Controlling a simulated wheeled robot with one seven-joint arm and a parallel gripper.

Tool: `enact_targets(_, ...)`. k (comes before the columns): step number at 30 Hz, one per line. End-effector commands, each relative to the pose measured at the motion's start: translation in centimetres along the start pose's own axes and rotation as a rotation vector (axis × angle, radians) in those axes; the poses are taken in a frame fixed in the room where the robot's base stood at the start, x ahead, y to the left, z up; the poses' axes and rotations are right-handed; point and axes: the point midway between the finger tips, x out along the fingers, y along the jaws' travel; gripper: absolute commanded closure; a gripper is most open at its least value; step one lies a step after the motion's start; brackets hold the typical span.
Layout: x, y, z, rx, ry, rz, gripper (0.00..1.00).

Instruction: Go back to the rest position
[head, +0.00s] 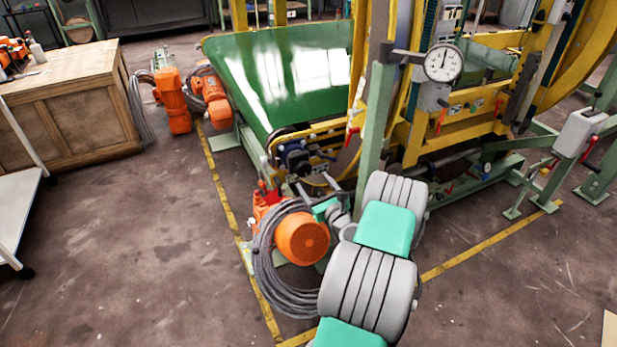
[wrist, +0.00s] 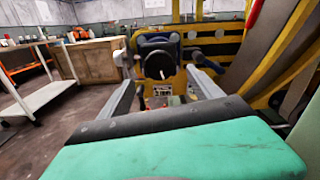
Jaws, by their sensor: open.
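My arm reaches out from the lower right of the head view toward the ring inverter (head: 430,130), a yellow and green machine. My gripper (head: 316,187) is at the machine's near left corner, partly hidden by my own arm. In the wrist view my gripper (wrist: 160,92) shows two grey fingers spread apart with nothing held between them. A dark round handwheel or knob (wrist: 158,62) on the machine lies just beyond the fingertips; the same dark blue and black fitting (head: 296,157) shows in the head view. I cannot tell whether a finger touches it.
An orange motor (head: 302,238) with coiled grey cable (head: 275,285) stands close beside my arm. A dial gauge (head: 444,63) on a green post rises to the right. A wooden cabinet (head: 75,112) and white cart (head: 18,190) stand at left. The floor between is clear.

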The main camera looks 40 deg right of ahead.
Motion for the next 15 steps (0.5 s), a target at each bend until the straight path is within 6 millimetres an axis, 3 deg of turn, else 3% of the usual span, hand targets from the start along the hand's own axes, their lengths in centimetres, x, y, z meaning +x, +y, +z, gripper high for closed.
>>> enact_targets(4,-1.33,-0.04,0.02,0.0,0.0,-0.002,0.26)
enact_targets(15,-1.29,0.14,0.17,-0.006,0.0,0.004,0.26)
